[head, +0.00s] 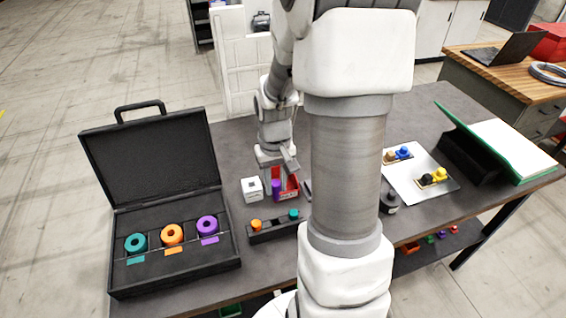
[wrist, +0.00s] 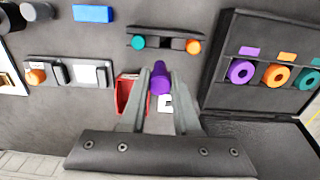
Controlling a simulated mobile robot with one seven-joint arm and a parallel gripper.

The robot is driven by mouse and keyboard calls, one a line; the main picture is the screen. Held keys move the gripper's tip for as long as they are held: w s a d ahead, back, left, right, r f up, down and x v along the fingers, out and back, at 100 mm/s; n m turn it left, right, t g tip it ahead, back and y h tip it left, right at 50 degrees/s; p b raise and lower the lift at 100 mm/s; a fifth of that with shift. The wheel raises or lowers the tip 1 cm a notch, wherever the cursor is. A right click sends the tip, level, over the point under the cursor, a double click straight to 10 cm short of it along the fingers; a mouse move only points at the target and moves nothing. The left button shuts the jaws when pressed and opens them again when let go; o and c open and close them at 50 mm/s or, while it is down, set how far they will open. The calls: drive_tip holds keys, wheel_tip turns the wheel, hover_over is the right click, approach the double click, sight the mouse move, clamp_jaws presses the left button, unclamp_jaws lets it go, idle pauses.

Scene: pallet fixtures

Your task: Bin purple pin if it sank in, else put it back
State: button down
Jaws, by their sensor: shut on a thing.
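My gripper (wrist: 160,76) is shut on the purple pin (wrist: 160,82), which sits between its two fingertips. In the head view the purple pin (head: 276,188) hangs below my gripper, in front of the open red bin (head: 293,187). The red bin also shows in the wrist view (wrist: 124,97), left of the fingers and partly hidden by one. A black rack (head: 262,235) holds an orange pin (head: 257,225) and a teal pin (head: 294,214) at its ends, with no pin between them. The wrist view shows the same rack (wrist: 165,47) beyond my fingertips.
A white cube (head: 252,189) stands left of the red bin. An open black case (head: 175,262) at the left holds teal, orange and purple rings. My arm column hides the table's middle; a pale board (head: 420,172) with small parts lies to the right.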

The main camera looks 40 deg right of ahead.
drive_tip(key=shift+s+a+f, duration=0.2)
drive_tip(key=shift+s+a, duration=0.45)
drive_tip(key=shift+a, duration=0.05)
drive_tip(key=shift+f, duration=0.15)
drive_tip(key=shift+f+b, duration=2.45)
drive_tip(key=shift+f, duration=0.45)
drive_tip(key=shift+f+b, duration=1)
drive_tip(key=shift+f, duration=0.2)
drive_tip(key=shift+c, duration=0.8)
unclamp_jaws()
wheel_tip(320, 180, up, 9)
drive_tip(key=p, duration=0.7)
drive_tip(key=shift+r, duration=0.1)
